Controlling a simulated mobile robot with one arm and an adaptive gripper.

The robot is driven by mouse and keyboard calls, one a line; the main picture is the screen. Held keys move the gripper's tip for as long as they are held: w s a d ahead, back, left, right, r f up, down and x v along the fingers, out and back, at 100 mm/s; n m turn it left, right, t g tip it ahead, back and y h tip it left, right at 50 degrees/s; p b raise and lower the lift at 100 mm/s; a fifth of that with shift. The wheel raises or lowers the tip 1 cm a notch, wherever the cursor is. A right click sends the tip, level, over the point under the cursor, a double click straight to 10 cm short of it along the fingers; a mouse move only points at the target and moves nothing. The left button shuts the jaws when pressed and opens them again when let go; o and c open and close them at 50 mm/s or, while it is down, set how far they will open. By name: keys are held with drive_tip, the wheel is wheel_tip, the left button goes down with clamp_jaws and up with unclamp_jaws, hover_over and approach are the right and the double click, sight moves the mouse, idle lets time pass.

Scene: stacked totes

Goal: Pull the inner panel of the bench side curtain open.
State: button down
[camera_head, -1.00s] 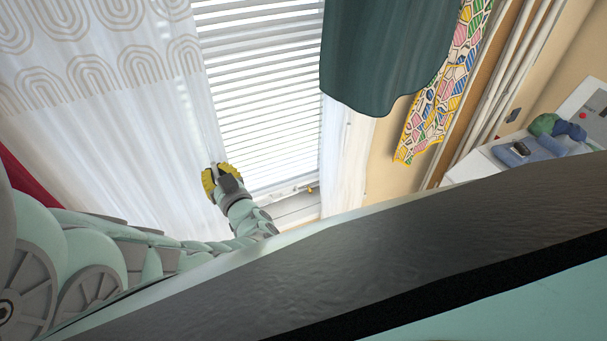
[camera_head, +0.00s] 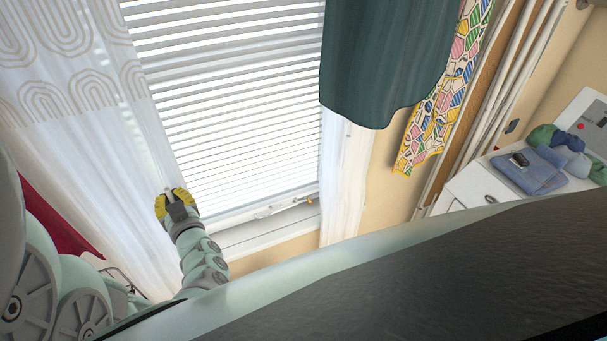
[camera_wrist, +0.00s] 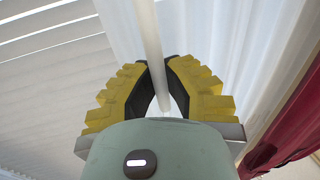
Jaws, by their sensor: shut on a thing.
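The white curtain panel (camera_head: 95,150) with grey arch patterns hangs at the left in the head view. Its inner edge is at my gripper (camera_head: 174,198). In the wrist view my gripper (camera_wrist: 160,85) has yellow padded fingers shut on a thin white upright strip at the curtain's edge (camera_wrist: 148,35). The curtain's folds (camera_wrist: 240,50) spread to the right there. The blinds (camera_head: 235,110) fill the uncovered window to the right of the panel. A second, narrow white curtain (camera_head: 345,180) hangs at the window's right side.
A dark green cloth (camera_head: 380,60) and a colourful patterned cloth (camera_head: 440,110) hang at the right. A white cabinet (camera_head: 470,185) with folded blue cloth (camera_head: 535,170) stands far right. Red fabric (camera_head: 50,220) is at the left, also in the wrist view (camera_wrist: 290,130). The window sill (camera_head: 265,232) lies below the blinds.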

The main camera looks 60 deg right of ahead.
drive_tip(key=w+a+b, duration=0.2)
drive_tip(key=a, duration=0.2)
drive_tip(key=w+a+b, duration=0.3)
drive_tip(key=a, duration=0.2)
drive_tip(key=w+a+b, duration=0.3)
drive_tip(key=a, duration=0.1)
drive_tip(key=shift+a+f, duration=0.15)
drive_tip(key=shift+f, duration=0.1)
drive_tip(key=shift+w+a+r+b, duration=0.2)
drive_tip(key=shift+w+a+b, duration=0.2)
drive_tip(key=shift+a, duration=0.15)
drive_tip(key=c, duration=1)
unclamp_jaws()
drive_tip(key=v, duration=1.2)
drive_tip(key=shift+r, duration=0.1)
